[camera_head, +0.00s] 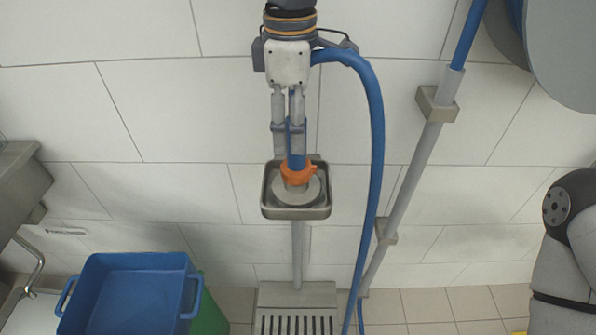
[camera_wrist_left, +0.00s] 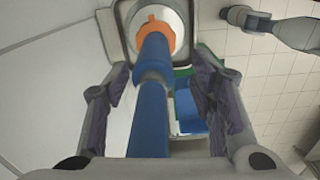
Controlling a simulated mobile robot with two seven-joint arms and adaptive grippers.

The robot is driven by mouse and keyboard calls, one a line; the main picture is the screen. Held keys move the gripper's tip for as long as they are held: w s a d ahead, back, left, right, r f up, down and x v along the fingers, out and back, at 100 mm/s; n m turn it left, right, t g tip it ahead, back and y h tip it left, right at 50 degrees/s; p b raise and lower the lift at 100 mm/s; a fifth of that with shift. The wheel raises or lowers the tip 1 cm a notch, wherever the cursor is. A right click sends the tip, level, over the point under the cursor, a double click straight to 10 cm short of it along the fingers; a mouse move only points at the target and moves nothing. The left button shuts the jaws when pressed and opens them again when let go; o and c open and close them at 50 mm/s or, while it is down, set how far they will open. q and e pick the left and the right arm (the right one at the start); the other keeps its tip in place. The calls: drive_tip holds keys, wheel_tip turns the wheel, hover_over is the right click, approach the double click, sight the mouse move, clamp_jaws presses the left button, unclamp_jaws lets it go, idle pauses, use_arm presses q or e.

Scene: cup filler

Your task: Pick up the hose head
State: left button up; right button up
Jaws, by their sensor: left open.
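The blue hose head (camera_head: 297,161) has an orange collar (camera_head: 299,175) and a pale round base. It stands in a small square metal holder (camera_head: 296,213) on a post by the wall. My left gripper (camera_head: 288,126) reaches down over it from above. In the left wrist view the gripper (camera_wrist_left: 160,68) is open, with one finger on each side of the blue hose head (camera_wrist_left: 153,60). I cannot tell whether either finger touches it. The orange collar (camera_wrist_left: 155,30) lies beyond the fingertips. My right gripper is not in view.
The blue hose (camera_head: 376,150) loops down on the right, near a grey slanted pipe (camera_head: 407,180) on the tiled wall. A blue bin (camera_head: 130,295) stands at lower left beside a green one (camera_head: 209,312). A slotted grate (camera_head: 297,322) lies below the holder.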

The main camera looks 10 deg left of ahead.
sight(296, 159)
use_arm(q)
drive_tip(key=f, duration=0.5)
drive_tip(key=shift+w+d+f, duration=0.1)
drive_tip(key=shift+w+d, duration=0.15)
drive_tip(key=shift+d, duration=0.05)
clamp_jaws()
